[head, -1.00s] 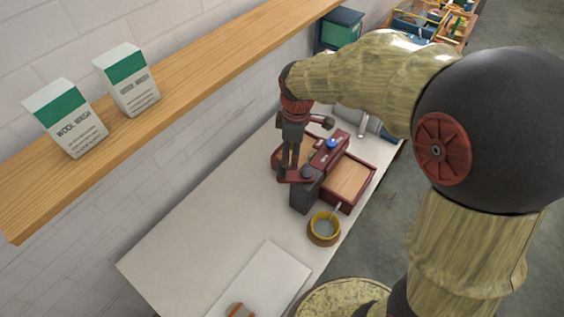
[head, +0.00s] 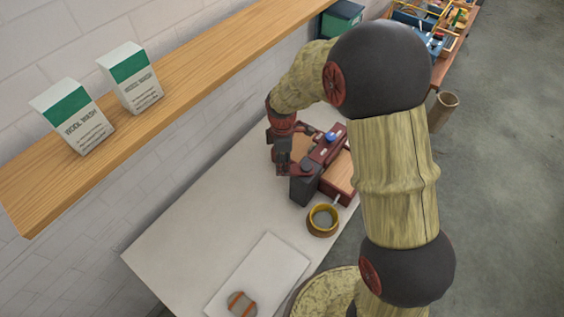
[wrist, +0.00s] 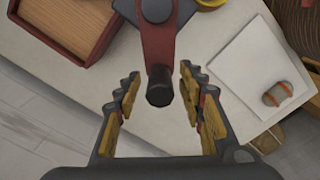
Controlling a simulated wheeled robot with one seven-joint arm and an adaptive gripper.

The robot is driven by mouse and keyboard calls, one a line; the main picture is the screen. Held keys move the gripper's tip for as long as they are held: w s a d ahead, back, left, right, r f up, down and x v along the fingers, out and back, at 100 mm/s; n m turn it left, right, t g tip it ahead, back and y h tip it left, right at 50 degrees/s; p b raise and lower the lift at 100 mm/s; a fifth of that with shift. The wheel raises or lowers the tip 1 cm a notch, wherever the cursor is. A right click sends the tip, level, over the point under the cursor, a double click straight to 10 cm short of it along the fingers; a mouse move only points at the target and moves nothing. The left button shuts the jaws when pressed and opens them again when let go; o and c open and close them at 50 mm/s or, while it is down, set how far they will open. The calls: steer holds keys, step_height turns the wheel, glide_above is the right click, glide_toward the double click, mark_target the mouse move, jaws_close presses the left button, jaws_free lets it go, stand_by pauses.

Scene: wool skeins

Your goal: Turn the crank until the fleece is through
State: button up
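The carding machine (head: 304,190) stands on the bench, with a dark grey side, a red top bar with a small blue thing on it, and a wooden tray (head: 340,177). Its red crank arm (wrist: 158,40) ends in a dark round handle (wrist: 160,92) in the wrist view. My gripper (wrist: 159,78) is open, with one finger on each side of the handle and gaps on both sides. I cannot tell whether the fingers are level with it. I cannot make out fleece.
A yellow-rimmed bowl (head: 322,222) stands before the machine. A white board (head: 265,268) and a grey skein with an orange band (head: 242,304) lie nearer me. A wooden shelf (head: 190,95) with wool wash boxes (head: 131,77) overhangs the back. The left bench (head: 200,230) is clear.

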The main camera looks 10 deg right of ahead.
steer(key=shift+f, duration=0.25)
steer(key=shift+c, duration=0.5)
jaws_close()
stand_by(0.4)
